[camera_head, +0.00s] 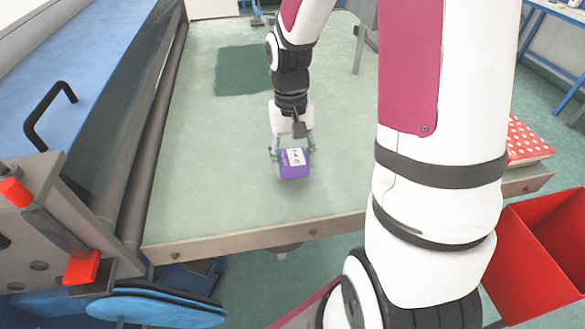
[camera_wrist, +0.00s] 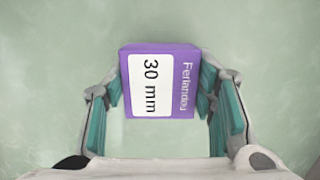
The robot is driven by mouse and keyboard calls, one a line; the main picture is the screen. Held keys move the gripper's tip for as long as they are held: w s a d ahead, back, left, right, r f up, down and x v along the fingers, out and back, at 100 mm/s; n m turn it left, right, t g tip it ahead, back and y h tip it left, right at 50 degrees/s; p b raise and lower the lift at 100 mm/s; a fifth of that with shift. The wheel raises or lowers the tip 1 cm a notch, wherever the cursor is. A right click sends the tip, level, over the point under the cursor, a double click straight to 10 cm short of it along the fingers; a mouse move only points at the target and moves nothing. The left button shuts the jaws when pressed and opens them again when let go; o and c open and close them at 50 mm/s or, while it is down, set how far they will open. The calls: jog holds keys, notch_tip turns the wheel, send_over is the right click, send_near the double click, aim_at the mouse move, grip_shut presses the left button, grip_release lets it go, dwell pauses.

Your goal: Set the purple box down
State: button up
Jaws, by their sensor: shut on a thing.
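The purple box (camera_head: 294,171) has a white label and is between the fingers of my gripper (camera_head: 291,150), over the pale green tabletop (camera_head: 215,175). In the wrist view the purple box (camera_wrist: 187,82) shows a label reading "30 mm", with "Ferlandou" printed beside it. The teal finger pads of my gripper (camera_wrist: 163,105) lie at its left and right sides, shut on it. I cannot tell whether the underside of the box touches the table.
A dark green mat (camera_head: 243,72) lies behind on the table. A blue machine with a black handle (camera_head: 48,108) borders the left side. A red dotted box (camera_head: 525,140) is at the right edge, above a red bin (camera_head: 540,255). The tabletop around the box is clear.

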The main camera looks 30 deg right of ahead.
aim_at(293, 169)
jog(key=shift+w+f, duration=0.1)
jog(key=shift+f, duration=1.65)
jog(key=shift+f, duration=0.1)
jog(key=o, duration=1.2)
